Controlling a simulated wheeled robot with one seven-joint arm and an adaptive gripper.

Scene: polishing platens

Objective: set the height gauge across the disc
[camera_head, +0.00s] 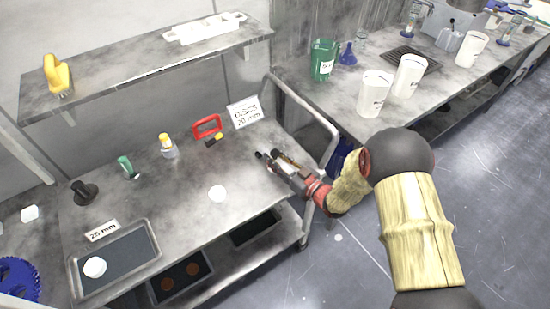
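A white disc (217,193) lies flat on the grey cart top (185,225), near its middle. A second white disc (95,267) lies in the dark-lined tray at the front left. A red bridge-shaped frame (207,126) stands near the back of the cart; it may be the height gauge, but I cannot tell for sure. A small yellow and black piece (214,140) is at its foot. My gripper (266,155) is over the right end of the cart, right of the middle disc and apart from it and the red frame. Its two dark fingertips look apart, with nothing visible between them.
A "20 mm" sign (244,112) stands behind my gripper. A yellow-capped bottle (168,146), green item (127,166) and black knob (84,192) line the back. The tray (150,233) has a "25 mm" label (103,231). A shelf (150,65) overhangs; a rail (310,110) bounds the right.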

